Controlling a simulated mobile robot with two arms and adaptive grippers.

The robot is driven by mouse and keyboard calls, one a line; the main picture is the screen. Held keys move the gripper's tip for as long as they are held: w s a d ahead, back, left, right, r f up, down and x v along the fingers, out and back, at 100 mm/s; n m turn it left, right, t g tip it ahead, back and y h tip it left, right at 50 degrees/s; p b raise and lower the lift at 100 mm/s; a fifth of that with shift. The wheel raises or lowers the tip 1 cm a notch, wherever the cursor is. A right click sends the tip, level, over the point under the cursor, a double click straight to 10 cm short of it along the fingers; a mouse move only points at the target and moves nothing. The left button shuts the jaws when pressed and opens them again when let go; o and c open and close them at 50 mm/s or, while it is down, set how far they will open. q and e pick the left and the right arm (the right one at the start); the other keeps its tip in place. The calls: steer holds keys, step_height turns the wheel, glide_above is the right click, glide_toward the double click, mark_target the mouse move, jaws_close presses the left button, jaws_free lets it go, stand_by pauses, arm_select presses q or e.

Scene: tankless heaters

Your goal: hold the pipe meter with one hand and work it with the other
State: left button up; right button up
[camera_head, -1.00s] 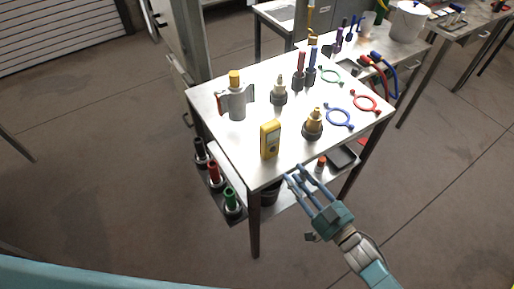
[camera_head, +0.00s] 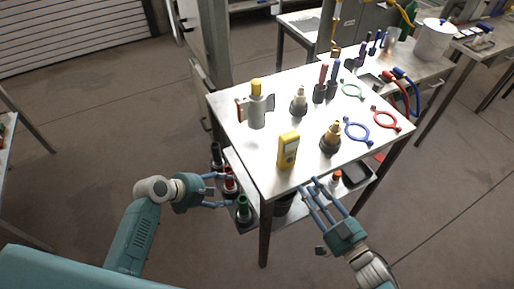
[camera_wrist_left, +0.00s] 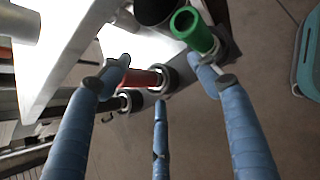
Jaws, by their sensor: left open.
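The yellow meter (camera_head: 288,150) with a grey face stands upright near the front edge of the steel table (camera_head: 262,165); I take it as the pipe meter. My right gripper (camera_head: 322,184) is just in front of the table edge, right of and nearer than the meter. Its fingers look spread, empty and apart from the meter. My left gripper (camera_head: 224,190) is open at the table's left side, below the top, near the coloured cylinders. In the left wrist view its spread fingers (camera_wrist_left: 160,85) show around a red cylinder (camera_wrist_left: 138,78), with no clear contact.
A green cylinder (camera_head: 243,206) stands on the lower side shelf. On the table are a brass fitting (camera_head: 331,137), a grey fitting (camera_head: 299,101), a yellow-capped valve (camera_head: 256,106) and coloured rings (camera_head: 357,131). A table leg (camera_head: 264,236) stands between my arms.

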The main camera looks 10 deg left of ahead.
mark_target(287, 146)
arm_select(q)
steer(key=w+d+r+n+t+h, duration=0.1)
steer(key=w+d+r+h, duration=0.15)
steer(key=d+r, duration=0.5)
steer(key=w+d+r+h, duration=0.2)
steer(key=d+r+h, duration=0.15)
steer(key=r, duration=0.75)
steer(key=shift+y, duration=0.4)
steer(key=x, duration=1.1)
steer(key=shift+w+d+r, duration=0.1)
steer(key=shift+d+r, duration=0.05)
steer(key=shift+d, duration=0.05)
steer(key=c, duration=1.2)
steer(key=shift+c, duration=1.2)
arm_select(e)
steer(key=shift+c, duration=0.8)
jaws_close()
